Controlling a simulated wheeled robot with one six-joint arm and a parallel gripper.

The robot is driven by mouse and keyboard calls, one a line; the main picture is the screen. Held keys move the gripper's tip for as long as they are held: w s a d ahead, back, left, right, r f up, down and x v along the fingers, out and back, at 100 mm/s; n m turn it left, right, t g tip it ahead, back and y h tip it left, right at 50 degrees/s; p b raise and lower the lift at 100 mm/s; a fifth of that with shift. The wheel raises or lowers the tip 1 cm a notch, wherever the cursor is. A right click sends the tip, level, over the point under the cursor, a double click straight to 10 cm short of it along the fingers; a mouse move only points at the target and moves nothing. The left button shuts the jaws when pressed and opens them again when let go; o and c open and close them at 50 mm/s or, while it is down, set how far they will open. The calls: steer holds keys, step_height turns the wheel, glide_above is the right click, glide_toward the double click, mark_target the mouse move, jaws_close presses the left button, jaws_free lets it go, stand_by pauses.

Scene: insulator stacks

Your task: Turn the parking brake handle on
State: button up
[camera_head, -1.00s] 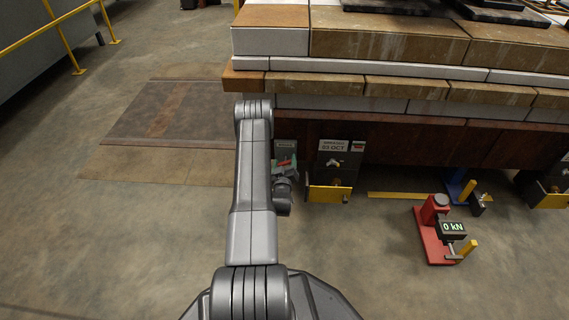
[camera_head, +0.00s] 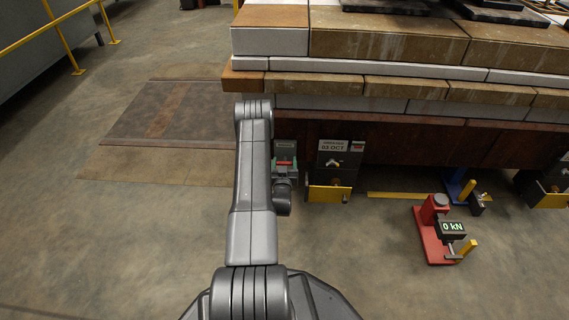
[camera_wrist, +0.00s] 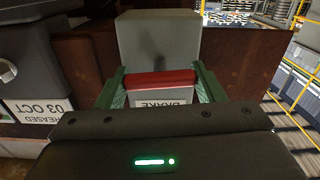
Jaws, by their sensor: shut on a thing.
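The parking brake handle is a red bar (camera_wrist: 158,80) in front of a grey box (camera_wrist: 158,45) in the wrist view. A white label reading BRAKE (camera_wrist: 165,101) shows upside down beside it. My gripper (camera_wrist: 160,84) has its two green fingers at the bar's two ends, shut on it. In the head view the red handle (camera_head: 285,163) lies level, left of the dark panel, with my gripper (camera_head: 284,170) around it. My wrist and fingers partly hide the grey box's lower part there.
A dark panel with a greasing-date label (camera_head: 332,145) and a yellow plate (camera_head: 329,193) stands just right of the handle. A rusty beam (camera_head: 430,140) runs above. A red stand reading 0 kN (camera_head: 434,235) is at the right. The floor at left is open.

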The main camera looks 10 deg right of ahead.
steer(key=o, duration=1)
steer(key=p+v, duration=0.4)
steer(key=v, duration=0.9)
steer(key=shift+s+a, duration=0.1)
steer(key=shift+s, duration=0.3)
steer(key=shift+w, duration=0.1)
steer(key=b+x, duration=0.4)
steer(key=x, duration=0.9)
steer(key=shift+w, duration=0.35)
